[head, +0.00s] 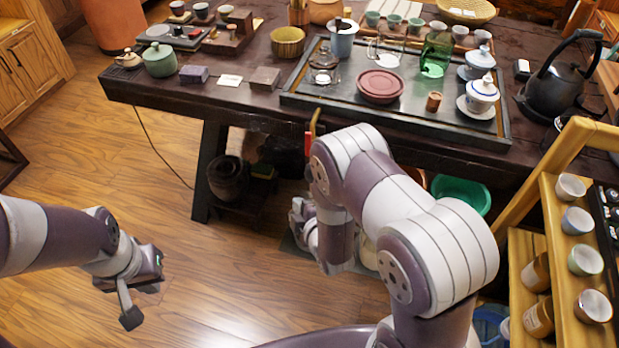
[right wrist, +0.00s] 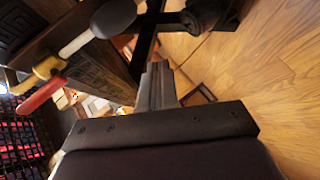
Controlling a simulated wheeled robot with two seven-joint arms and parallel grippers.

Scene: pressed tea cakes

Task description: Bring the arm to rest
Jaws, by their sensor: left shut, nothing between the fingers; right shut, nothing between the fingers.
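My left gripper (head: 131,318) hangs low over the wooden floor at the lower left of the head view. It is shut and empty, clear of the table. My right arm is bent in front of the table in the head view. Its wrist points down beside the table's front edge, and the arm hides most of the right gripper there. In the right wrist view my right gripper (right wrist: 157,85) shows with its fingers together and nothing between them.
A black kettle (head: 557,92) stands at right. A wooden shelf (head: 545,215) with cups is close at right. The left floor is open.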

